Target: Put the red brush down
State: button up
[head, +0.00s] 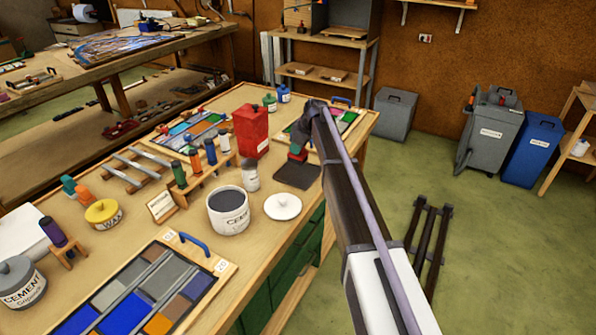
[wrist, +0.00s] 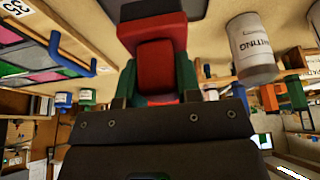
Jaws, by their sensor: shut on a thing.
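Part of this pad also shows at the top of the wrist view (wrist: 205,9). I cannot tell whether the brush touches the pad or the bench. My arm and gripper hide the upper part of the brush in the head view.
A tall red container (head: 251,132) and a pale bottle (head: 250,178) stand left of the pad. A coloured panel with a blue handle (wrist: 62,55) lies close by. The bench's right edge is near.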

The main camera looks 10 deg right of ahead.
aim_at(298, 160)
notch_tip(298, 160, down, 6)
jog(key=b, duration=0.4)
jog(key=shift+f, duration=0.25)
jog(key=shift+r, duration=0.3)
jog(key=shift+c, duration=0.4)
jog(key=shift+w+f, duration=0.1)
jog(key=shift+f, duration=0.15)
jog(key=o, duration=0.9)
jog(key=p+v, duration=1.1)
jog(key=v, duration=0.2)
jog(key=s+a+m+g+h, duration=0.1)
jog(key=s+m, duration=0.2)
jog(key=s, duration=1.1)
jog(key=s+a+f+m+g+h, duration=0.1)
jog(key=s+m, duration=0.2)
jog(key=s, duration=1.1)
jog(key=s+a+m+h, duration=0.1)
jog(key=s+m, duration=0.3)
jog(key=s, duration=1)
jog(key=shift+s+a+f+g+h, duration=0.3)
jog(key=shift+s+a+f+g, duration=0.05)
jog(key=shift+a+f+g, duration=0.1)
